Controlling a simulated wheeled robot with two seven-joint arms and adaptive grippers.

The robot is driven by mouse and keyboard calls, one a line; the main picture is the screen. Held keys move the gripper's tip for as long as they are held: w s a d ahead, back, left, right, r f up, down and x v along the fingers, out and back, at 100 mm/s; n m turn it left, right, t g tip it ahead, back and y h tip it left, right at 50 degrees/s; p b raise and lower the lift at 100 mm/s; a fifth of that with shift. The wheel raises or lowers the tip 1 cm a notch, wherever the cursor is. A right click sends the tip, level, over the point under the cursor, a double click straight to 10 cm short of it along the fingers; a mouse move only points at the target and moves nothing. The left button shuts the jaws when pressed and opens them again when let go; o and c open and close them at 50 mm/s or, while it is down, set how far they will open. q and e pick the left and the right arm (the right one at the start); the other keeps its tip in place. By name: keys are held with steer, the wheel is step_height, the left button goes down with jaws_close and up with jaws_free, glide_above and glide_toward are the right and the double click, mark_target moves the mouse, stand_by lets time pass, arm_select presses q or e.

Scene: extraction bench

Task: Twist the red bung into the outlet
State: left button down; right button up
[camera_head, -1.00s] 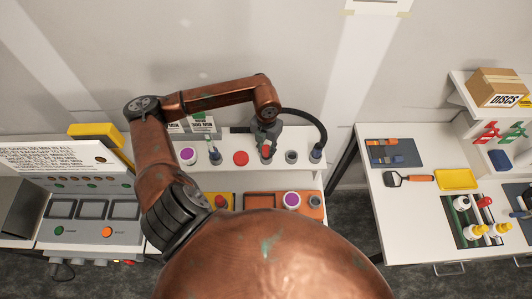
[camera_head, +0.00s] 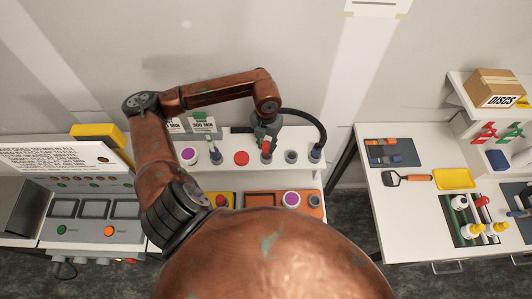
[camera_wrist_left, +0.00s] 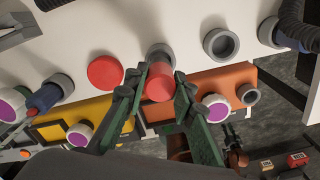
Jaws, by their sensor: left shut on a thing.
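The red bung (camera_wrist_left: 160,84) is between the two green fingers of my left gripper (camera_wrist_left: 161,86) in the left wrist view. The fingers are shut on its sides. Behind the bung in that view is a grey ring-shaped outlet (camera_wrist_left: 160,50), partly covered by it. In the head view my left gripper (camera_head: 266,142) is over the white bench, with the bung (camera_head: 266,147) a small red patch at its fingertips and the grey outlet (camera_head: 266,158) just below. I cannot tell how deep the bung sits. My right gripper is not in view.
A second grey port (camera_head: 291,157) stands just right of the gripper. A red cap (camera_head: 241,158) and a purple-topped port (camera_head: 189,155) are to its left. A dark hose (camera_head: 316,150) curves down on the right. Yellow and orange panels (camera_wrist_left: 222,83) lie along the front.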

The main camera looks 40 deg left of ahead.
arm_select(q)
steer(key=shift+r+p, duration=0.45)
steer(key=shift+r, duration=0.55)
